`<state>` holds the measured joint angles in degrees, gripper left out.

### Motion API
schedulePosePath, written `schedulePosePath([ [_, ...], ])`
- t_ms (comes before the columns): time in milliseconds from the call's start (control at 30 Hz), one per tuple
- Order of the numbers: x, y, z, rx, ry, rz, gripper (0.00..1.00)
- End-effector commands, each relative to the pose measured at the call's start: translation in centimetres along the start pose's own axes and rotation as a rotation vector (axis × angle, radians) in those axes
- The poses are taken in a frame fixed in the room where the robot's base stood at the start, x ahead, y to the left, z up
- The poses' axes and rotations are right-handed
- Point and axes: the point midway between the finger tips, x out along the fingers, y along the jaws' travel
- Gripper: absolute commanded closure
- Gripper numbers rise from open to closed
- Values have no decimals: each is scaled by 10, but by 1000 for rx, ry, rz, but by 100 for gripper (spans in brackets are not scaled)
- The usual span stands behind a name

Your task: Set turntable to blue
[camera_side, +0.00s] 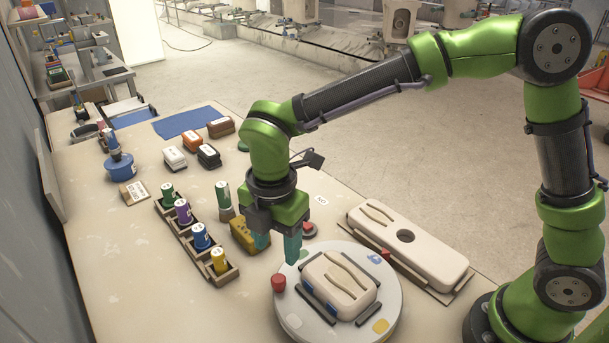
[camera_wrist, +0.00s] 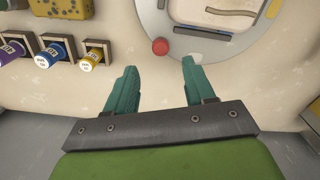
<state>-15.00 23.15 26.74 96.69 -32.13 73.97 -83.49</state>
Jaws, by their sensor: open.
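The turntable (camera_side: 397,295) is a round light-grey disc on the table, with coloured patches near its rim. Its blue patch (camera_side: 374,257) is at the back right, a yellow patch (camera_side: 380,326) at the front right and a pale patch (camera_side: 295,321) at the front left. A red knob (camera_side: 278,283) stands at its left edge. A beige block (camera_side: 338,286) sits between dark rails on top. My gripper (camera_side: 277,251) is open and empty above the left back edge. In the wrist view the red knob (camera_wrist: 160,46) shows just beyond the gap between my fingertips (camera_wrist: 159,66).
Left of the turntable, a row of holders carries green, purple, blue (camera_side: 201,237) and yellow (camera_side: 219,261) jars. A yellow box (camera_side: 242,236) is behind my gripper. A long beige case (camera_side: 410,246) lies to the right. The table's front left is clear.

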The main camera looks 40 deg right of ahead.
Motion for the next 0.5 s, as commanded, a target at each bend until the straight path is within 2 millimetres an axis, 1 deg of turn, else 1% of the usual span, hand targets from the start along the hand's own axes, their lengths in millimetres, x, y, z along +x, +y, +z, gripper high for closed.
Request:
schedulePosePath([
  [33,-14,1,0,2,1,7,46],
  [200,-52,1,0,1,1,4,46],
  [333,-73,0,0,0,1,3,46],
  [500,-86,0,0,0,0,1,46],
])
